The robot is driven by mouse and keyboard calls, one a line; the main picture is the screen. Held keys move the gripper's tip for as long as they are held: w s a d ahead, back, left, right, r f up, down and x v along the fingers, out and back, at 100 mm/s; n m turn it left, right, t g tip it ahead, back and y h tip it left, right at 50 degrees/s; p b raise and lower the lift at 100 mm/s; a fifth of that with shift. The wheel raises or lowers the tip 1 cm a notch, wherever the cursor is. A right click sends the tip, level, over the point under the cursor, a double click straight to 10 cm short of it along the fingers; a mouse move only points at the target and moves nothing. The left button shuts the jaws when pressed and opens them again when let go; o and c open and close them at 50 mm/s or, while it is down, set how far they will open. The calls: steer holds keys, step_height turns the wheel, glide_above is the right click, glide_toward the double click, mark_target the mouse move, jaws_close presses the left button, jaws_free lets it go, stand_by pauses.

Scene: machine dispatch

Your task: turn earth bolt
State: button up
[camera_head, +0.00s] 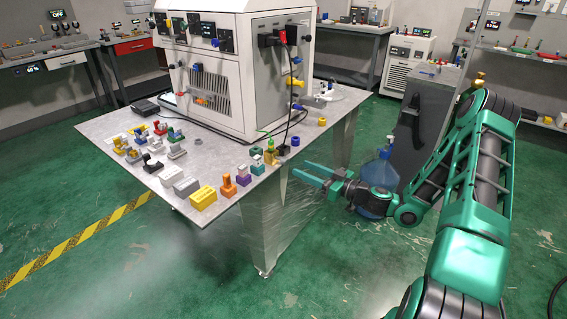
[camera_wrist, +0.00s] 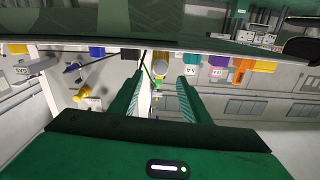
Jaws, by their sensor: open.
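A brass-yellow post with a green wire, which looks like the earth bolt (camera_head: 270,154), stands at the table's right front edge, beside the machine's corner. In the wrist view a yellow and grey bolt-like end (camera_wrist: 160,68) shows beyond and between my fingertips, with a green wire beside it. My gripper (camera_head: 302,170) is off the table's right edge, its two green fingers pointing left toward the post. It also shows in the wrist view (camera_wrist: 158,88), open, with a clear gap between the fingers. Nothing is held, and I see no contact with the bolt.
The white machine (camera_head: 235,75) stands on the metal table (camera_head: 215,150). Coloured blocks, including a teal one (camera_head: 257,165) and a purple one (camera_head: 243,175), line the front edge near the post. A black cable (camera_head: 300,105) hangs close by. A blue water bottle (camera_head: 380,172) stands behind my arm.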

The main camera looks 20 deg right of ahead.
mark_target(288, 162)
steer(key=x, duration=0.9)
steer(key=shift+w+a, duration=0.1)
steer(key=shift+w, duration=0.05)
steer(key=c, duration=1)
